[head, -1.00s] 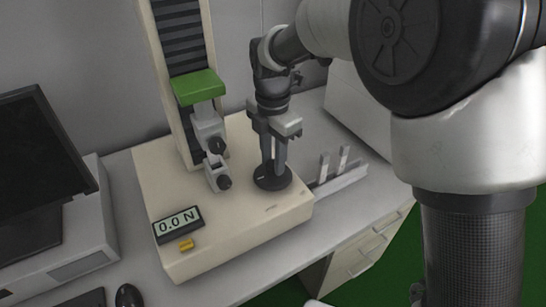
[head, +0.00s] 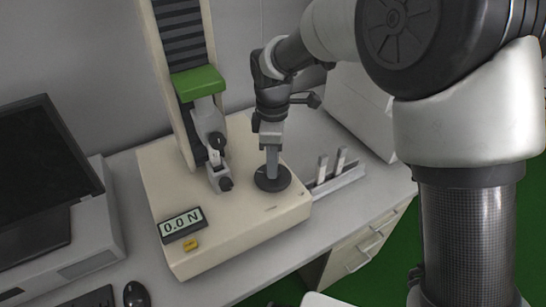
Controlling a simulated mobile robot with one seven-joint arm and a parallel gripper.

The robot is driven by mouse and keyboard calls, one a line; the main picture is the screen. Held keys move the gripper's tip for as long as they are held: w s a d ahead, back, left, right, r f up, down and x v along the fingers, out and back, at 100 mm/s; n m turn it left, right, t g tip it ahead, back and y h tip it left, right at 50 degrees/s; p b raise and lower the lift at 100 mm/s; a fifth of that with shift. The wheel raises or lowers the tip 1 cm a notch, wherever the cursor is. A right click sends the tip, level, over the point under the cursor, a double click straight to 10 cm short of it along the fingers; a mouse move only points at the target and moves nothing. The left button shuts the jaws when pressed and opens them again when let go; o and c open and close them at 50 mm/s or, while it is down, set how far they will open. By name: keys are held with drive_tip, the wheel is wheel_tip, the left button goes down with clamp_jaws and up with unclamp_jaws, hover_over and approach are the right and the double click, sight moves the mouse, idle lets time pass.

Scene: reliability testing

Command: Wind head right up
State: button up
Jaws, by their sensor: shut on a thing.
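The test stand's green crosshead (head: 198,81) sits partway up the dark ribbed column (head: 181,38). An upper grip with a black knob (head: 217,142) hangs from it, just above a lower grip (head: 219,178) on the base. A round black dial (head: 272,180) lies on top of the cream base, right of the grips. My gripper (head: 272,174) points down over the dial and is shut on its raised middle part. The fingers are seen edge-on and hide what they hold.
The display (head: 181,223) reads 0.0 N, with a yellow button (head: 191,245) in front. A rack (head: 338,180) with two upright pale pieces stands right of the base. A monitor (head: 40,175) and mouse (head: 134,294) are at left.

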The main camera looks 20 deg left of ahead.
drive_tip(key=m, duration=0.3)
drive_tip(key=shift+r+m+p, duration=0.1)
drive_tip(key=shift+m+p, duration=0.25)
drive_tip(key=shift+m, duration=0.05)
drive_tip(key=m, duration=0.3)
drive_tip(key=shift+m+p, duration=0.3)
drive_tip(key=m, duration=0.3)
drive_tip(key=shift+m, duration=0.3)
drive_tip(key=m, duration=0.3)
drive_tip(key=shift+m+p, duration=0.3)
drive_tip(key=shift+p, duration=0.05)
drive_tip(key=m+p, duration=0.1)
drive_tip(key=m, duration=0.5)
drive_tip(key=m+p, duration=0.1)
drive_tip(key=m, duration=0.5)
drive_tip(key=o, duration=1)
